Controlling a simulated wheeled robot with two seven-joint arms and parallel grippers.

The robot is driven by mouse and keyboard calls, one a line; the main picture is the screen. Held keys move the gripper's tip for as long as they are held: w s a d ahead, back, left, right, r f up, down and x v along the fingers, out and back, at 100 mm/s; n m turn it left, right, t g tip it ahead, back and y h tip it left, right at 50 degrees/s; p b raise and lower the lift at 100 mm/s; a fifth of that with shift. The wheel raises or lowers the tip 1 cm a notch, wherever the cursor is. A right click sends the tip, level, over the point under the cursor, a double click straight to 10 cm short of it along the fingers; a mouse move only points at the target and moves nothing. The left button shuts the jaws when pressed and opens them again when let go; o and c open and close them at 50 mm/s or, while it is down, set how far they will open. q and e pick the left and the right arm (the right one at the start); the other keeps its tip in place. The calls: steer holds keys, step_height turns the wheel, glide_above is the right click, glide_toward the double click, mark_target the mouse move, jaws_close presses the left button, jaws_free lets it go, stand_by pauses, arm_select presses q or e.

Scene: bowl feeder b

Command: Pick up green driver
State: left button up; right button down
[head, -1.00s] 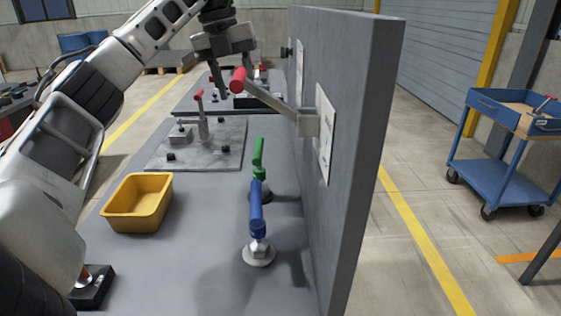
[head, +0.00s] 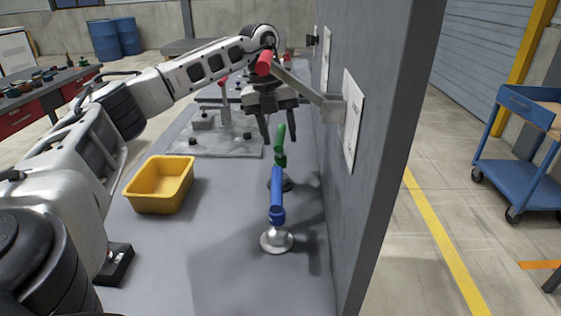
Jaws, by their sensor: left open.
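The green driver (head: 280,147) stands upright, leaning slightly, on the grey bench behind the blue driver. Its lower part and round base are partly hidden by the blue driver (head: 277,194), which stands upright on a round metal base nearer to me. My left gripper (head: 281,128) points down with its two fingers apart, above and around the top of the green driver in the picture. I cannot tell whether it is level with the driver in depth or touching it. Nothing shows held in it. My right gripper is not in view.
A grey upright panel (head: 390,120) with a red-handled lever (head: 305,85) borders the bench on the right. A yellow bin (head: 160,186) sits left of the drivers. A grey fixture plate (head: 215,147) lies behind the bin. A blue cart (head: 520,180) stands right, beyond the panel.

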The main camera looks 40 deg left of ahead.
arm_select(q)
steer(key=shift+w+d+f, duration=0.1)
steer(key=shift+f, duration=0.75)
jaws_close()
steer(key=shift+r, duration=0.1)
